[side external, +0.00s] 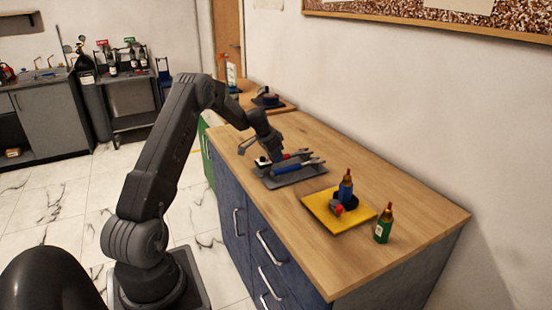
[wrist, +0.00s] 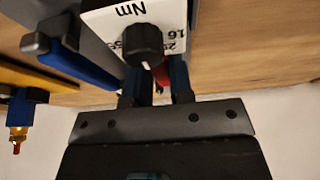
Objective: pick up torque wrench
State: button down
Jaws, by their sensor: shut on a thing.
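A grey tray (side external: 300,181) on the wooden bench holds blue-handled tools, one of which (side external: 290,168) lies along it. My gripper (side external: 268,146) is low over the tray's far side. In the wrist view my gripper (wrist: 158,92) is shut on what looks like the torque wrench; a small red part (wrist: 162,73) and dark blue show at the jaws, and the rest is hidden. A white panel marked "Nm" with a black knob (wrist: 142,44) sits just beyond the fingers. A separate blue handle with a grey end (wrist: 75,62) lies left of it.
A yellow plate (side external: 322,220) with a blue bottle (side external: 346,188) and a small red-topped item stands right of the tray. A green bottle (side external: 384,225) stands beside the plate. Bare bench (side external: 425,213) lies to the right; the wall is behind.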

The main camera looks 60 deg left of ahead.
notch_tip(320, 180, up, 4)
jog(key=shift+a+r, duration=0.1)
jog(key=shift+r, duration=0.15)
jog(key=s+a+r, duration=0.4)
jog(key=s+r, duration=0.2)
jog(key=s, duration=0.5)
jog(key=shift+r, duration=0.2)
jog(key=shift+w, duration=0.1)
jog(key=c, duration=1.6)
grip_release()
grip_shut()
